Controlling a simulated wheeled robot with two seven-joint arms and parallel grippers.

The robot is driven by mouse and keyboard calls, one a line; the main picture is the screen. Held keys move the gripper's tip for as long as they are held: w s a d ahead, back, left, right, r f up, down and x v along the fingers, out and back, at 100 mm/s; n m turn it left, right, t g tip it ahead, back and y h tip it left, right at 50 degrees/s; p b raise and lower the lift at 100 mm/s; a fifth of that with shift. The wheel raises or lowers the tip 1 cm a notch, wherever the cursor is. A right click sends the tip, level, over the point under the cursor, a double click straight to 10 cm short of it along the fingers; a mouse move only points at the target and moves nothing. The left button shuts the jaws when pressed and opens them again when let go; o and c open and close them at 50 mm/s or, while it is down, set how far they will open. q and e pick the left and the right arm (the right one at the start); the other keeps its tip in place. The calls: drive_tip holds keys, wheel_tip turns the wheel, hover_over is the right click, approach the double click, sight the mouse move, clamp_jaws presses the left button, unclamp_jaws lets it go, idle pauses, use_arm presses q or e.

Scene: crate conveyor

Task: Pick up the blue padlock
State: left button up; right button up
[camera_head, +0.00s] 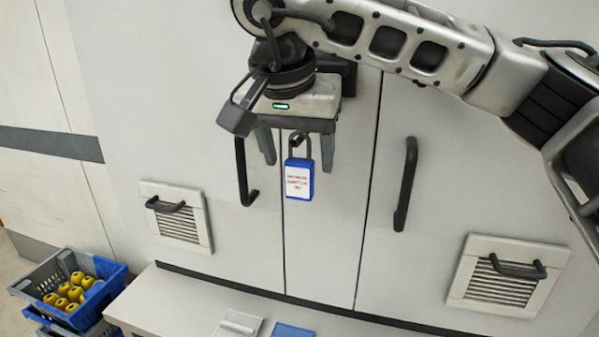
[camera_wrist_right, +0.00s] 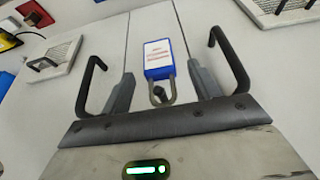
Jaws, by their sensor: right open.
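The blue padlock (camera_head: 299,180) has a white label with red print and a grey shackle. It hangs upright by its shackle in front of the pale cabinet doors, and it also shows in the right wrist view (camera_wrist_right: 158,60). My right gripper (camera_head: 298,160) is open, with one finger on each side of the shackle and padlock. In the right wrist view the fingers (camera_wrist_right: 160,82) stand apart from the padlock with gaps on both sides. My left gripper is not in view.
Black door handles (camera_head: 405,185) flank the padlock. Vents with handles (camera_head: 178,218) sit lower on both sides. A pale bench (camera_head: 165,300) runs below, with a white pad (camera_head: 238,323) and a blue item (camera_head: 292,330). A crate (camera_head: 38,271) of yellow things stands lower left.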

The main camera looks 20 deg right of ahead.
drive_tip(key=shift+x, duration=1.1)
drive_tip(key=c, duration=1.1)
